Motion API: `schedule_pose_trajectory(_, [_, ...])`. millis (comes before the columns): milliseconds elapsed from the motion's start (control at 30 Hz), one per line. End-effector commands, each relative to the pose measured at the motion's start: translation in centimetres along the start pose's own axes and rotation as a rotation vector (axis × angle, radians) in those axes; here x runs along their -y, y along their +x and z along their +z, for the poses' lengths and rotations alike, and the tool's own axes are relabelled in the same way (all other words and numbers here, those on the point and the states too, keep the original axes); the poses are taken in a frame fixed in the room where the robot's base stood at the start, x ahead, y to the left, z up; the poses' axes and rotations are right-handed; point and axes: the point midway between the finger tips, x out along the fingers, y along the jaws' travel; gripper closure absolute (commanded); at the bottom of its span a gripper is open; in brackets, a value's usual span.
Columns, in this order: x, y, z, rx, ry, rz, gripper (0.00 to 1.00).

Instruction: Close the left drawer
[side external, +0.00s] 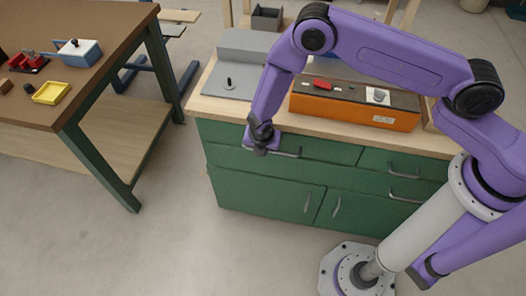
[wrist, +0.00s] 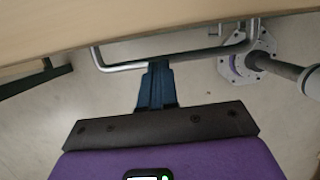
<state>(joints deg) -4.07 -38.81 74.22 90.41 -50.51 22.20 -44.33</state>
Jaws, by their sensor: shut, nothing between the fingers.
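The left drawer (side external: 232,135) is the wide upper-left front of the green cabinet, just under the wooden worktop. Its grey bar handle (side external: 287,153) shows just right of my gripper (side external: 261,150), which is at the drawer front. In the wrist view the handle (wrist: 122,68) juts out from under the worktop edge. My gripper (wrist: 158,66) points at the handle bar there, with its dark fingers together and nothing between them. The fingertips are at or very near the bar; I cannot tell if they touch. How far the drawer stands out is unclear.
The worktop (side external: 215,108) holds an orange box (side external: 345,110) and a grey plate (side external: 230,82) with a small black knob. Drawer handles (side external: 404,174) are at the right and door handles (side external: 307,201) below. A separate brown table (side external: 90,20) stands left. Floor in front is clear.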

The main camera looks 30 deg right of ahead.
Motion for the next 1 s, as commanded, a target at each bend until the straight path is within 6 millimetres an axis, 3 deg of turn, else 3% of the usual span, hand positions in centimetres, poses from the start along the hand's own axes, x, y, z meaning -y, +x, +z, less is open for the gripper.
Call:
schedule_pose_trajectory(267, [0.1, -0.3, -0.8, -0.001, -0.004, -0.003, 1.0])
schedule_pose_trajectory(467, [0.0, -1.9, -3.6, -0.001, -0.005, 0.001, 1.0])
schedule_pose_trajectory(1000, [-0.1, -10.6, -3.5, 0.0, 0.0, 0.003, 1.0])
